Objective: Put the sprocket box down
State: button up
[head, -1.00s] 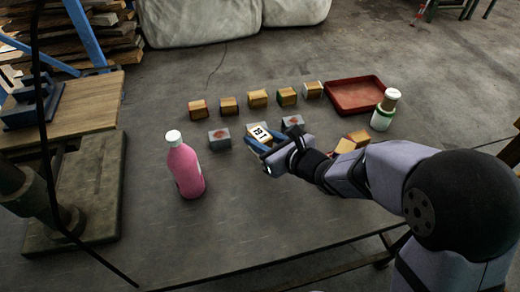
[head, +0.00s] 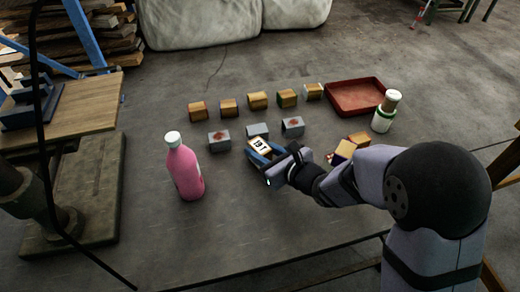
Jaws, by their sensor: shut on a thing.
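The sprocket box (head: 258,147) shows a cream top face with dark print that looks like "19T". My gripper (head: 262,153), with blue fingers, is shut on it, in front of the middle grey box. The fingers hide the box's lower part, so I cannot tell whether it touches the table (head: 240,215).
Several tan boxes (head: 258,100) form a back row. Grey boxes (head: 218,140) form a row before them. A pink bottle (head: 184,170) stands left. A red tray (head: 355,96), a white-and-green jar (head: 384,112) and tan boxes (head: 344,149) are right. The table's front is clear.

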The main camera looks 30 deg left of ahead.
jog(key=shift+f, duration=0.15)
jog(key=o, duration=1.1)
jog(key=shift+r+p, duration=0.3)
jog(key=shift+r, duration=0.05)
jog(key=v, duration=1.2)
